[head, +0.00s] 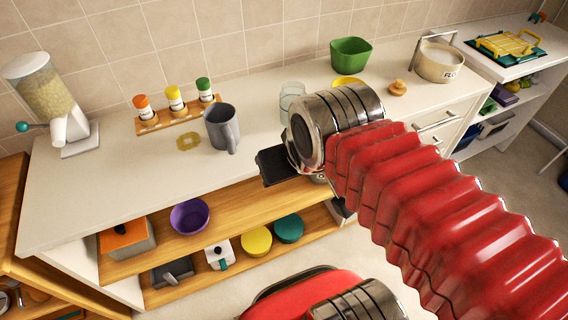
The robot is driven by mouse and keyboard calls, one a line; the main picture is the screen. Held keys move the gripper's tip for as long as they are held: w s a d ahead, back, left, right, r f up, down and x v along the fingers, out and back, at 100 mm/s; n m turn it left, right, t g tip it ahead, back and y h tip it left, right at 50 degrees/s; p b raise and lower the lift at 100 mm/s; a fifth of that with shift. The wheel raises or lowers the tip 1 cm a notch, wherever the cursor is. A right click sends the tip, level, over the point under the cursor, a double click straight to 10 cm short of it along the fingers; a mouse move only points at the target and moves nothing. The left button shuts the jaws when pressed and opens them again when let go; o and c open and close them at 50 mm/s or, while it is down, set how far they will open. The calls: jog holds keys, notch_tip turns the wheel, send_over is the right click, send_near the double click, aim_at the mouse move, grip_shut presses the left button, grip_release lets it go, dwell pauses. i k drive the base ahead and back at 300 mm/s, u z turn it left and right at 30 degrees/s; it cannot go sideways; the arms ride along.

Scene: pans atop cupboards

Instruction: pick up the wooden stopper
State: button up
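The wooden stopper (398,88) is a small tan knobbed piece on the white counter (105,186), right of centre in the head view. It stands between a yellow dish and a cream flour pot. My gripper (270,167) is the dark end piece left of my metal wrist, over the counter's front edge. It is well to the left of the stopper and apart from it. Its fingers are seen from behind and partly hidden by my wrist, so their opening does not show.
Near the stopper are the flour pot (440,63), a yellow dish (348,82) and a green bowl (351,53). A grey mug (222,127), glasses (292,95), a spice rack (179,115) and a dispenser (50,100) stand left.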

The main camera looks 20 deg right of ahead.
aim_at(398, 89)
jog(key=z, duration=1.45)
